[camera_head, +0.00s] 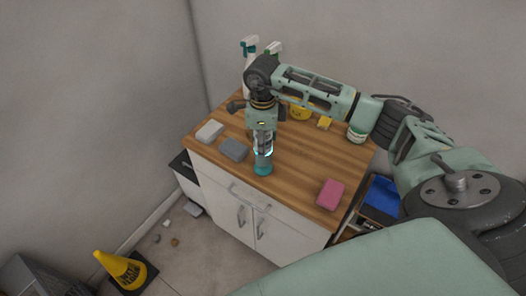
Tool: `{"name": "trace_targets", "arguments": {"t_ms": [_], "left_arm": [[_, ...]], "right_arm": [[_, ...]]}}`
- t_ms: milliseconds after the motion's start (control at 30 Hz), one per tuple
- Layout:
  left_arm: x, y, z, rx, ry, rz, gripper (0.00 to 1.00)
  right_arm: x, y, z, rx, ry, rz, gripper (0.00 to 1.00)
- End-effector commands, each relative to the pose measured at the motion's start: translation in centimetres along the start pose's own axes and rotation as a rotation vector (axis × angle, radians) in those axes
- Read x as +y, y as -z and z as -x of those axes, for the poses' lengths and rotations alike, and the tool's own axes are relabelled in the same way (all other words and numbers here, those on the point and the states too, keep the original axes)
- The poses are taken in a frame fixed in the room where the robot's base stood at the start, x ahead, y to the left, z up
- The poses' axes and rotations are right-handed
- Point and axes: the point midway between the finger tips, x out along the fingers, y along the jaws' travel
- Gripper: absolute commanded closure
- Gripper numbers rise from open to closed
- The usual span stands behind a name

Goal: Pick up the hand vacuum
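My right arm reaches in from the right over the wooden counter top (285,175). Its wrist points down, and my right gripper (263,131) is at the lower end, directly above an upright object with a clear body and a teal end (263,168). I cannot tell for certain whether this object is the hand vacuum. The gripper's fingers are too small and overlapped to show whether they are open or shut, or whether they touch it. My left gripper is not in view.
A grey block (233,149), a white block (210,130) and a pink sponge (330,194) lie on the counter. Spray bottles (249,49), yellow items (324,123) and a white-green container (357,133) stand farther back. A yellow cone (121,267) is on the floor.

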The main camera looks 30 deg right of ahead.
Motion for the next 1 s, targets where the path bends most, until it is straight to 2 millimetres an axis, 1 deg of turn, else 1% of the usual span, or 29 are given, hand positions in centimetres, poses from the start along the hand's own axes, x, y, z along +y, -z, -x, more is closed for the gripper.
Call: {"name": "trace_targets", "arguments": {"t_ms": [33, 300, 367, 600, 733, 867, 1000], "left_arm": [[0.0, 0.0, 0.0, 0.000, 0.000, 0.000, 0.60], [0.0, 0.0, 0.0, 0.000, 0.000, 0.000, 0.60], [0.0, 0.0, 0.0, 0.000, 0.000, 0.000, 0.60], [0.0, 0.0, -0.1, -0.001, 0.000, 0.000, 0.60], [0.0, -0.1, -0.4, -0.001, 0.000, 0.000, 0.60], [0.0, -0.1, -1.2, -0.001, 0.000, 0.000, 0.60], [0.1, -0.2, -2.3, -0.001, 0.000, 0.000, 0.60]], "right_arm": [[0.0, 0.0, 0.0, 0.000, 0.000, 0.000, 0.60], [0.0, 0.0, 0.0, 0.000, -0.001, 0.000, 0.83], [-0.1, -0.1, 0.2, -0.002, 0.001, 0.000, 0.88], [-0.1, -0.1, 0.2, -0.003, 0.001, 0.000, 0.88], [-0.1, -0.1, 0.6, -0.005, 0.003, -0.001, 0.88], [-0.2, -0.1, 1.7, -0.005, 0.005, 0.000, 0.88], [-0.2, -0.2, 3.6, -0.007, 0.007, 0.001, 0.88]]}}
